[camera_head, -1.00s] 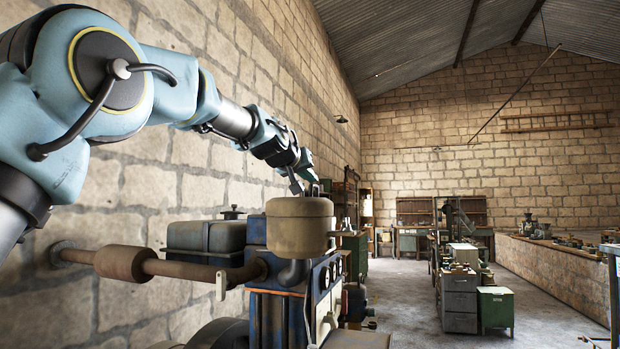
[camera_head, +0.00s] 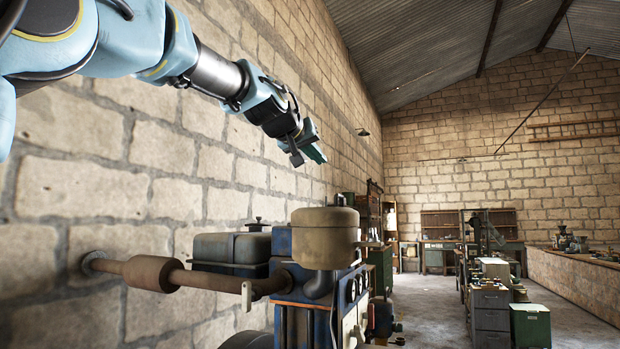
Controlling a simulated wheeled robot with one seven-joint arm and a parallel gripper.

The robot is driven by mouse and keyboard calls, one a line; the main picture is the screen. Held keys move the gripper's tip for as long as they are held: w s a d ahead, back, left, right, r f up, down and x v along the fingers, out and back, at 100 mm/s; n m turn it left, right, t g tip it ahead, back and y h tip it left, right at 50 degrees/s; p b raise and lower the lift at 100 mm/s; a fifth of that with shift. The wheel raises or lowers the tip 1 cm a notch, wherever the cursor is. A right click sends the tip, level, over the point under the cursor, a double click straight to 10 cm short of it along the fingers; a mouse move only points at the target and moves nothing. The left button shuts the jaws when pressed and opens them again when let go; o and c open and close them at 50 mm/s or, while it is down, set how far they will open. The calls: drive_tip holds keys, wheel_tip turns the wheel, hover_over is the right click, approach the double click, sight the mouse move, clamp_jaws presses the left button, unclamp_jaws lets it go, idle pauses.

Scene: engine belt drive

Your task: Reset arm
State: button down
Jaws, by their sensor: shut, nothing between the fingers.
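My arm reaches in from the upper left, and my gripper (camera_head: 308,156) hangs in the air above the engine, near the brick wall. The gripper is small and dark in this view. It is shut and holds nothing. The engine (camera_head: 305,325) stands below it, with a beige round canister (camera_head: 325,238) on top and dark blue and orange parts under it. A clear gap separates the gripper from the canister. The engine's belt is not clearly visible from here.
A rusty exhaust pipe (camera_head: 208,281) runs left from the engine to the wall. A dark tank (camera_head: 232,252) sits behind it. Grey drawers (camera_head: 490,318) and a green cabinet (camera_head: 530,327) stand at right. Open floor lies between engine and drawers.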

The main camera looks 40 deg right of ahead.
drive_tip(key=shift+a, duration=0.15)
drive_tip(key=w+a+f+n+y, duration=0.1)
drive_tip(key=w+a+f+y, duration=0.1)
drive_tip(key=w+a+f, duration=0.45)
drive_tip(key=w+a+f+n+y, duration=0.1)
drive_tip(key=w+a+f+y, duration=0.25)
drive_tip(key=f, duration=0.55)
drive_tip(key=w+a+f+n+y, duration=0.3)
drive_tip(key=a+f+y, duration=0.1)
drive_tip(key=a+f, duration=1.35)
drive_tip(key=s+a+f+n+g+y, duration=0.1)
drive_tip(key=s+a+f, duration=0.4)
drive_tip(key=a, duration=0.3)
drive_tip(key=s+a+f+n+g+y, duration=0.1)
drive_tip(key=s+a+f+g+y, duration=0.1)
drive_tip(key=s+a+f, duration=0.3)
drive_tip(key=s+a+f+n+g+y, duration=0.1)
drive_tip(key=s+a+f+g, duration=0.1)
drive_tip(key=s+a+f, duration=0.4)
drive_tip(key=a+f, duration=0.4)
drive_tip(key=a, duration=0.2)
drive_tip(key=shift+a, duration=0.4)
